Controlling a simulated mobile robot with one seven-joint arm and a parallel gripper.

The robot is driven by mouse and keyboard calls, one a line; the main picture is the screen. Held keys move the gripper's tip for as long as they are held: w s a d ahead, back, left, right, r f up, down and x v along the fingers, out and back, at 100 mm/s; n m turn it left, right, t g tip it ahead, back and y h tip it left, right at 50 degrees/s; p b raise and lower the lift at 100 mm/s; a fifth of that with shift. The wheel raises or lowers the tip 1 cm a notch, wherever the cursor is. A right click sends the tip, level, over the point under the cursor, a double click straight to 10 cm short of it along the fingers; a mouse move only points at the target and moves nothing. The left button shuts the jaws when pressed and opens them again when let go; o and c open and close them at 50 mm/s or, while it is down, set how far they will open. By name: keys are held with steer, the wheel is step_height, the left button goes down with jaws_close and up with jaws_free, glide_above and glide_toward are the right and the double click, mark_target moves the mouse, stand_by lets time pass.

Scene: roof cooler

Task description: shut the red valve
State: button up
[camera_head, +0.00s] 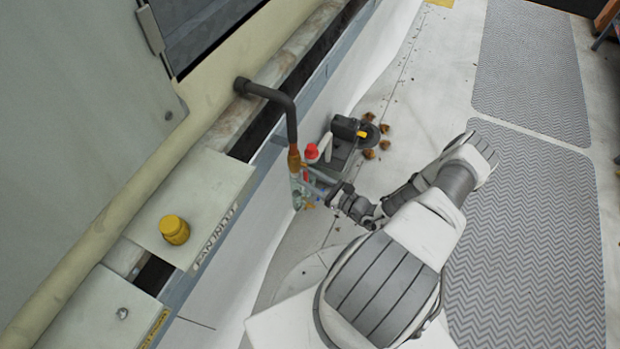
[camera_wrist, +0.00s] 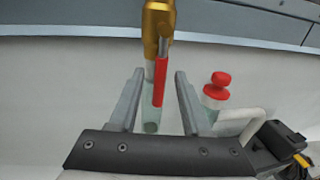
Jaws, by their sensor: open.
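The red valve handle (camera_wrist: 160,80) is a red lever hanging below a brass valve body (camera_wrist: 158,25) in the wrist view. It stands between the two fingers of my gripper (camera_wrist: 155,95), which is open, with space visible on both sides of the lever. I cannot tell how deep the lever sits between the fingers. In the head view the brass body (camera_head: 294,158) joins a dark bent pipe (camera_head: 275,98), and my gripper (camera_head: 318,186) reaches it from the right. The lever is mostly hidden there.
A red-capped bottle (camera_wrist: 216,88) stands just right of the fingers. A dark device with a yellow part (camera_head: 350,130) and several brown lumps (camera_head: 369,154) lie beyond it. The cooler wall runs along the left, with a yellow cap (camera_head: 174,229). Patterned mats (camera_head: 530,240) lie right.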

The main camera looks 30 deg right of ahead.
jaws_close()
stand_by(1.4)
